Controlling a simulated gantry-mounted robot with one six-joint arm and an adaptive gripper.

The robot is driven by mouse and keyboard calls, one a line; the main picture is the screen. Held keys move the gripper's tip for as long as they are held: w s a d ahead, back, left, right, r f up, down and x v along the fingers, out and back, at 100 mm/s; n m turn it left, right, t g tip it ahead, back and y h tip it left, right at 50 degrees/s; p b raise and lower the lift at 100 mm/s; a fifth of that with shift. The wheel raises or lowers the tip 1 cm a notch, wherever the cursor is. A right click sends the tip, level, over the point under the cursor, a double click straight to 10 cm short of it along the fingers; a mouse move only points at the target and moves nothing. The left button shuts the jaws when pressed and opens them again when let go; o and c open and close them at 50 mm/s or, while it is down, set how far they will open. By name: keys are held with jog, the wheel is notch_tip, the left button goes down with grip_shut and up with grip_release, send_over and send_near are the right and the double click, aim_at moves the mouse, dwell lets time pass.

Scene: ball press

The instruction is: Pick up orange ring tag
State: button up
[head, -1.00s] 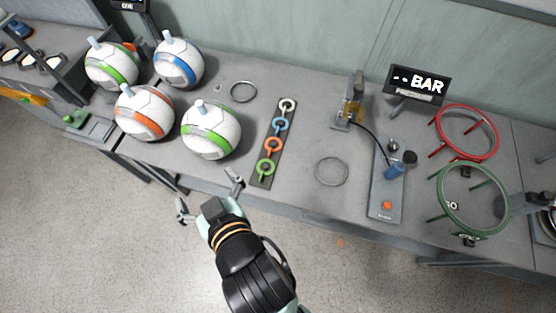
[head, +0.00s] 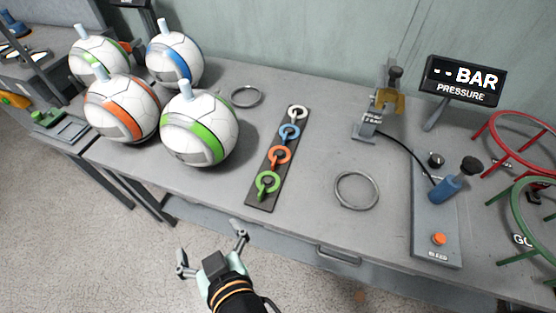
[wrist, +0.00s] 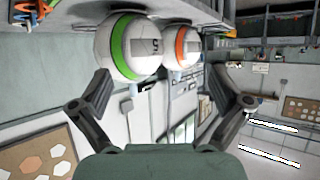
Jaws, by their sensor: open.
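The orange ring tag (head: 280,156) sits on a dark strip (head: 257,201) on the bench, between the blue ring tag (head: 289,132) and the green ring tag (head: 267,184). A white ring tag (head: 298,112) is at the strip's far end. My gripper (head: 211,249) is open and empty in front of the bench edge, to the lower left of the strip and apart from it. In the wrist view, my gripper (wrist: 165,100) has its fingers spread wide, with balls showing beyond them. Coloured ring tags show small at the top left of the wrist view.
Several striped balls, including a green-striped one (head: 200,125), stand left of the strip. Metal rings lie on the bench, one behind the balls (head: 247,96) and one right of the strip (head: 356,191). A pump panel (head: 437,215), pressure display (head: 461,82) and red and green ring stands are at right.

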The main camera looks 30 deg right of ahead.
dwell(0.3)
jog(key=c, duration=1.2)
